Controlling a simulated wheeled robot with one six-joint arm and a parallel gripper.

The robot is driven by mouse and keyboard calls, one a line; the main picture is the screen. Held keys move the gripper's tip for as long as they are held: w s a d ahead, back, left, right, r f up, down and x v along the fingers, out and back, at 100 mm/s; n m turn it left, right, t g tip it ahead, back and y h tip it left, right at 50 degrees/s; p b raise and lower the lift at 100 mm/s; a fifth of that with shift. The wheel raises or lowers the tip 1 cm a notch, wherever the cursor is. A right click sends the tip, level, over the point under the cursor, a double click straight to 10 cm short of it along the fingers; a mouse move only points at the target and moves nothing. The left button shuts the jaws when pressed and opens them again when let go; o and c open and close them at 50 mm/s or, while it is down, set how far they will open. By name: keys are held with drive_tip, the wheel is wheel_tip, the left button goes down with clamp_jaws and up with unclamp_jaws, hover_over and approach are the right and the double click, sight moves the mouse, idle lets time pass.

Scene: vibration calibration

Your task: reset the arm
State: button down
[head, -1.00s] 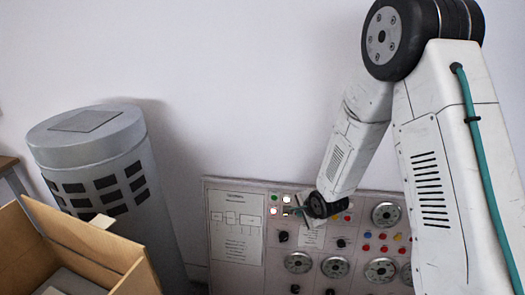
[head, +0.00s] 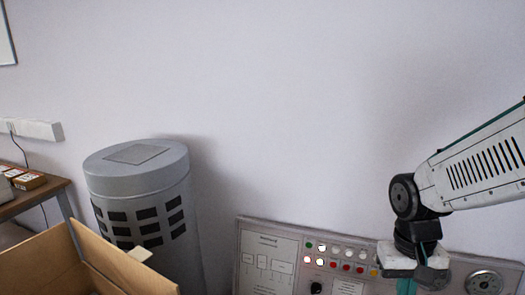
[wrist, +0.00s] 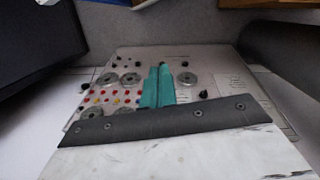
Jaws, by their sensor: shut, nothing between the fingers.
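My gripper (wrist: 158,85) shows in the wrist view as two teal fingers shut against each other with nothing between them. It is over the control panel, apart from it as far as I can tell. In the head view my arm comes in from the right and its wrist bends down in front of the panel; the fingers are mostly cut off by the lower edge there. The control panel (head: 262,228) stands against the wall, with rows of small coloured buttons, dials and a printed sheet. The panel also shows in the wrist view (wrist: 215,62).
A grey cylinder (head: 137,180) with dark vents stands left of the panel. An open cardboard box (head: 40,262) is at the lower left. A brown table (head: 45,190) with small boxes is at the far left. The wall above the panel is bare.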

drive_tip(key=s+r+n+t, duration=0.1)
drive_tip(key=s+r+t, duration=0.1)
drive_tip(key=s+r, duration=0.8)
drive_tip(key=shift+s+a+r+n+t+y, duration=0.3)
drive_tip(key=shift+a+r, duration=0.05)
drive_tip(key=shift+r, duration=0.4)
idle(0.7)
